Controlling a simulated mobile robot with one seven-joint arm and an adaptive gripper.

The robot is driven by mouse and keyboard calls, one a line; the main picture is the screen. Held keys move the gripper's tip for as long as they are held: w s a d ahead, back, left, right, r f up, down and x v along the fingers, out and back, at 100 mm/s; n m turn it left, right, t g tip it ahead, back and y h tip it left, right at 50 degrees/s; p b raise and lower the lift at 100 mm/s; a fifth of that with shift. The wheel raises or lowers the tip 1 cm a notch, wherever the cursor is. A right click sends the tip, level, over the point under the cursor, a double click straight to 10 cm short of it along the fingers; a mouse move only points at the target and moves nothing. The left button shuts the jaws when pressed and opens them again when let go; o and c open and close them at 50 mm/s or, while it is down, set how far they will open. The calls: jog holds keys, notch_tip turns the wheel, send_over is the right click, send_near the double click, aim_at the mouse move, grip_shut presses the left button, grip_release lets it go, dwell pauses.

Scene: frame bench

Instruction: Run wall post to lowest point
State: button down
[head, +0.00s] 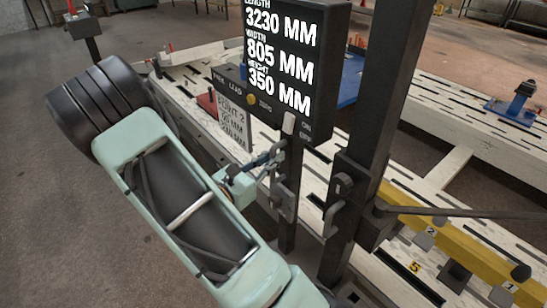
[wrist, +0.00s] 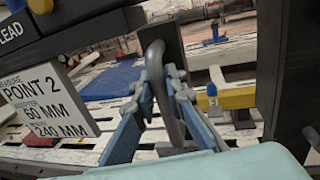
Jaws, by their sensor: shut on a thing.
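A slim dark post (head: 290,228) stands below a black display box (head: 322,70) reading length 3230 mm, width 805 mm and height 350 mm. A grey looped handle (head: 279,183) is on this post. My gripper (head: 276,156) comes from the left and is shut on the handle. In the wrist view my gripper (wrist: 160,78) has its blue-grey fingers on either side of the grey handle (wrist: 169,108). A thicker dark column (head: 385,80) stands to the right with its own bracket and handle (head: 335,205). I cannot tell which upright is the wall post.
A white slotted bench (head: 190,75) stretches behind the posts. A yellow beam (head: 445,240) with numbered tags lies at right. A Point 2 sign (wrist: 45,108) hangs close left of my gripper. A blue clamp (head: 513,104) stands far right.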

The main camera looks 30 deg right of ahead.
jog(key=shift+w, duration=0.1)
jog(key=c, duration=2)
grip_release()
jog(key=shift+o, duration=0.2)
jog(key=v, duration=1.2)
